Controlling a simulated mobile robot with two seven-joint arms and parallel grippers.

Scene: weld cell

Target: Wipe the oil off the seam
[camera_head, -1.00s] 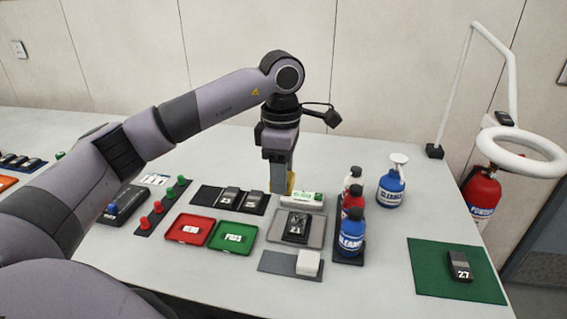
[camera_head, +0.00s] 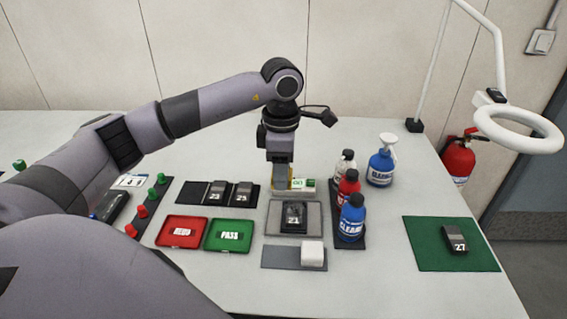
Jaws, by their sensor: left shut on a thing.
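My left gripper (camera_head: 279,186) points down just behind the grey tray (camera_head: 273,222), at the left end of a small white and green box (camera_head: 303,183). It is shut on a yellowish thing (camera_head: 290,184), mostly hidden by the fingers; I cannot tell what it is. A dark part marked 21 (camera_head: 293,214) lies in the grey tray. The seam and any oil on it are too small to make out. My right gripper is not in view.
Cleaner bottles (camera_head: 351,220) stand in a row right of the tray, with a blue spray bottle (camera_head: 381,166) behind. A white block (camera_head: 313,253) sits in front. Red (camera_head: 165,240) and green (camera_head: 215,245) trays lie left.

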